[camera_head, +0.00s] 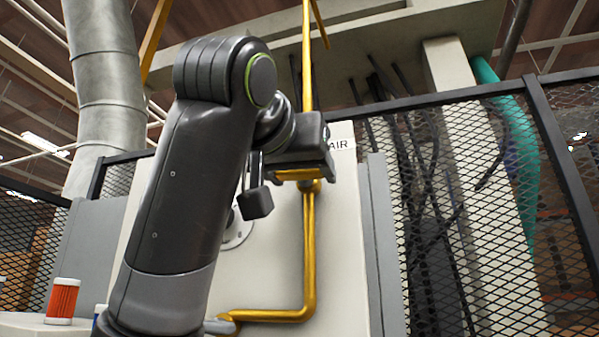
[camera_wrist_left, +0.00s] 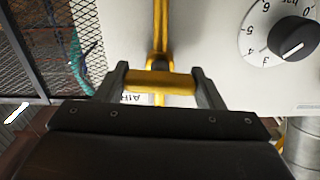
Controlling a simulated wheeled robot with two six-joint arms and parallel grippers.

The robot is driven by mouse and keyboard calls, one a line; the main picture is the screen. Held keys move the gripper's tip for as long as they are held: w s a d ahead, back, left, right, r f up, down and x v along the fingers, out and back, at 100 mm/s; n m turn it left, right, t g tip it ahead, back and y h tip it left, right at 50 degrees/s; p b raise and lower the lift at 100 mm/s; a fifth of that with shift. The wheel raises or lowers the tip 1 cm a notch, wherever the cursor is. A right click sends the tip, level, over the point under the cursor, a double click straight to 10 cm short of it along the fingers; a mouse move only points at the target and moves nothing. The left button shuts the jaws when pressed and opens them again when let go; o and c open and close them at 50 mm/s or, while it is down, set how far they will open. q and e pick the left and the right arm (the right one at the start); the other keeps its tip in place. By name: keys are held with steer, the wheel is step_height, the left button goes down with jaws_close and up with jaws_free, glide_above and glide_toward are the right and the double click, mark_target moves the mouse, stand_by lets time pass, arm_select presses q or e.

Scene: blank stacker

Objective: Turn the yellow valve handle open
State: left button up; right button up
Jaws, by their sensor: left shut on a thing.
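The yellow valve handle (camera_head: 296,174) sits on the yellow pipe (camera_head: 309,245), in front of the pale panel and near the "AIR" label. In the head view my left gripper (camera_head: 300,171) is at the handle and hides most of it. In the left wrist view the handle (camera_wrist_left: 160,82) is a short yellow bar lying crosswise between the two dark fingers of my left gripper (camera_wrist_left: 161,77). The fingers are shut on the bar, one at each end. The yellow pipe runs behind it. My right gripper is in neither view.
Dark mesh fencing (camera_head: 470,200) stands to the right. An orange-red can (camera_head: 62,300) stands at lower left.

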arm_select(q)
steer(key=m+b, duration=0.1)
steer(key=m, duration=0.3)
steer(key=m+b, duration=0.1)
steer(key=m, duration=0.3)
steer(key=shift+m, duration=0.3)
steer(key=m, duration=0.4)
steer(key=shift+m+b, duration=0.3)
steer(key=shift+b, duration=0.1)
steer(key=shift+m, duration=1.9)
steer(key=shift+d+f, duration=0.1)
steer(key=o, duration=0.9)
steer(key=shift+o, duration=0.4)
steer(key=shift+s, duration=0.1)
